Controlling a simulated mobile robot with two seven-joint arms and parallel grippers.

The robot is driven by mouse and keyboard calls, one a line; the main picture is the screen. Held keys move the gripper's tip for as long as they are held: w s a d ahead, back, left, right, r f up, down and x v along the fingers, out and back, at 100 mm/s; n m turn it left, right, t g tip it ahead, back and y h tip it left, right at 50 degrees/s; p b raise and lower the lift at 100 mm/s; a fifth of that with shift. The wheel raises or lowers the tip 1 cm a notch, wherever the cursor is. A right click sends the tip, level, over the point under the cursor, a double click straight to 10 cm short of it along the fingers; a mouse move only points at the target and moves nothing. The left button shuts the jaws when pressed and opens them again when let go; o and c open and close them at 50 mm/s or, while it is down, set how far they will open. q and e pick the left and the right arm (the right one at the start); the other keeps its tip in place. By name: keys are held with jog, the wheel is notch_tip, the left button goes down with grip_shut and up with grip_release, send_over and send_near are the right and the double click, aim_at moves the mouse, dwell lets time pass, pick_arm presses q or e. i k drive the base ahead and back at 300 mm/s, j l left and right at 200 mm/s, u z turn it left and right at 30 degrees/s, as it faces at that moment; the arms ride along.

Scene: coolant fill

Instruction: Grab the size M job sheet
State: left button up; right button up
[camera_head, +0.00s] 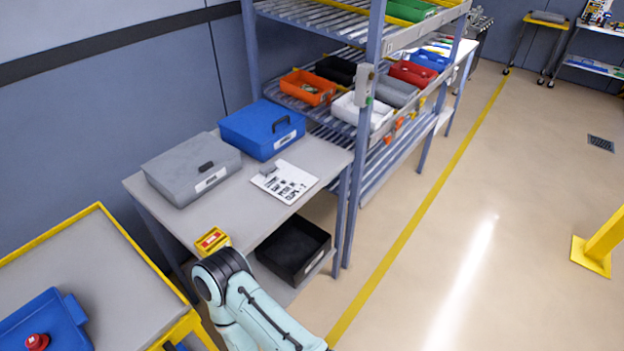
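A white job sheet (287,184) with several lines of black print lies on the grey table (325,158), near its right side. A small grey object (267,171) sits at the sheet's upper left edge. The print is too small to read surely, so I cannot confirm the size. Part of one of my pale teal arms shows at the bottom, below the table's front edge and apart from the sheet. Neither of my grippers is in the picture.
A black bin (292,249) sits on the lower shelf. A rack with colored bins (308,88) stands right; open floor lies beyond.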

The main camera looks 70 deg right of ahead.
aim_at(285, 181)
jog(key=k+l+z, duration=0.1)
jog(key=z, duration=2.1)
jog(key=l+u, duration=0.2)
jog(key=u, duration=0.75)
jog(key=l+u, duration=0.4)
jog(key=l, duration=0.15)
jog(key=l+u, duration=0.4)
jog(key=l, duration=0.1)
